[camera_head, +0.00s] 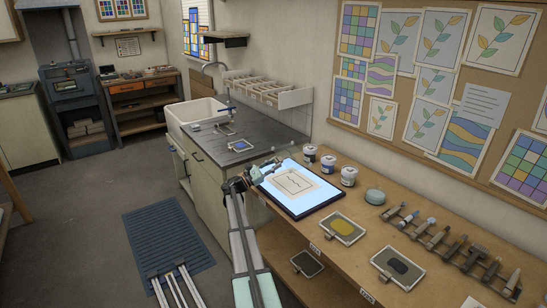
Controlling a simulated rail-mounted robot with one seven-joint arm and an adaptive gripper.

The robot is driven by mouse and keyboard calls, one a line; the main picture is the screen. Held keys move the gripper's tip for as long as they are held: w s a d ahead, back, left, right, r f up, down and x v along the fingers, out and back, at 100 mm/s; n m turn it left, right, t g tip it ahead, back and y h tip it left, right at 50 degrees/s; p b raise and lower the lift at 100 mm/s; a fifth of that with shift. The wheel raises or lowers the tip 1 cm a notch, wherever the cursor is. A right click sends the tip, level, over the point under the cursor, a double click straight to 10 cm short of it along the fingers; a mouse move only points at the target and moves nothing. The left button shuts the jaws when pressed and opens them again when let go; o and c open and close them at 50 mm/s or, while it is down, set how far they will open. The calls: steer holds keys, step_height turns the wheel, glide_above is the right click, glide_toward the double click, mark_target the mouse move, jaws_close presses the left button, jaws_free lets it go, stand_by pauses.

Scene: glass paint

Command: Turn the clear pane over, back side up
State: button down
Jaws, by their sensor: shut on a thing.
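A lit panel (315,205) lies on the wooden bench, glowing pale blue-white. A cream sheet with a dark drawing (291,182) lies on it. The clear pane is hard to make out; its outline cannot be told apart from the sheet and panel, nor which side faces up.
Three paint jars (328,164) and a green round pot (375,196) stand behind and right of the panel. Two framed trays (344,229) (398,268) lie on the bench front. A rack of tools (450,248) is at right. A dark counter (240,140) with a sink adjoins at left.

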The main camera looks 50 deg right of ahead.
steer(key=n+t+p, duration=0.1)
steer(key=p, duration=0.1)
steer(key=r+n+t+y+p, duration=0.1)
steer(key=n+p, duration=0.1)
steer(key=n+t+p, duration=0.1)
steer(key=p, duration=0.2)
steer(key=shift+s+r+y, duration=0.2)
steer(key=shift+s+y, duration=0.05)
steer(key=shift+y, duration=0.15)
steer(key=shift+f+n+t, duration=0.1)
steer(key=shift+n+t, duration=0.3)
steer(key=shift+n, duration=0.1)
steer(key=shift+n+y, duration=0.3)
steer(key=shift+f+b, duration=2)
steer(key=shift+f, duration=1.95)
steer(key=shift+c, duration=1.4)
jaws_free()
steer(key=shift+a, duration=0.1)
steer(key=shift+b+v, duration=0.3)
steer(key=shift+v, duration=3.1)
steer(key=shift+r, duration=0.1)
